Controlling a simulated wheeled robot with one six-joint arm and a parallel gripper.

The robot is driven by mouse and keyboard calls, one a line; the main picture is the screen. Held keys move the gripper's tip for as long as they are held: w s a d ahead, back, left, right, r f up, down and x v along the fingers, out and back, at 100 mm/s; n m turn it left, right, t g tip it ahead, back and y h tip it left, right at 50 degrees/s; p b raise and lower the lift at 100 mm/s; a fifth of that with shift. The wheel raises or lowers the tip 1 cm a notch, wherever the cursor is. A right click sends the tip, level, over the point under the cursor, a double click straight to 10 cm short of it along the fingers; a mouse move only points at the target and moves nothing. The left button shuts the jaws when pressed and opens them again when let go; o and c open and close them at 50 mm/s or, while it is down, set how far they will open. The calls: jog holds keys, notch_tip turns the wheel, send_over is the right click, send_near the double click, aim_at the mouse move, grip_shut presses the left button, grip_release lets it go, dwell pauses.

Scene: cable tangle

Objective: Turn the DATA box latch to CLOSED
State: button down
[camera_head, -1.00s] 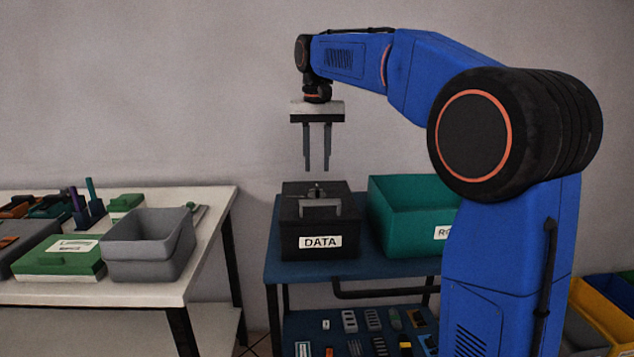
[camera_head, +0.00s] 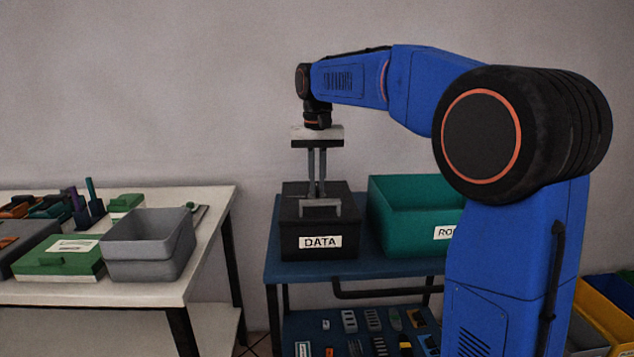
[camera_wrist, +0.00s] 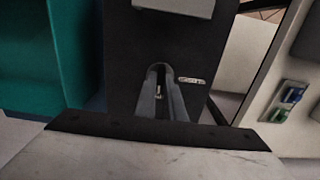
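The black DATA box (camera_head: 320,222) stands on the blue cart, with a grey handle (camera_head: 320,203) at its front and a white DATA label. My gripper (camera_head: 317,193) points straight down over the lid, its tips down at the latch. The two fingers are close together with a narrow gap. In the wrist view my gripper (camera_wrist: 160,70) meets around the small latch (camera_wrist: 158,91), which is mostly hidden between the fingers. A small pale label (camera_wrist: 190,80) lies on the lid beside them; I cannot read it.
A teal bin (camera_head: 415,222) stands close to the right of the box. The blue cart (camera_head: 375,270) has a lower shelf with small parts. A white table (camera_head: 205,225) at left holds a grey bin (camera_head: 148,245) and a green box (camera_head: 60,257).

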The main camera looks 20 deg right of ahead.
aim_at(317, 187)
jog(key=shift+n, duration=0.4)
jog(key=n, duration=0.4)
jog(key=shift+n, duration=0.4)
jog(key=n, duration=1.2)
jog(key=shift+n, duration=0.3)
jog(key=c, duration=1.8)
grip_release()
jog(key=shift+c, duration=0.2)
notch_tip(317, 187, up, 18)
jog(key=shift+f, duration=0.25)
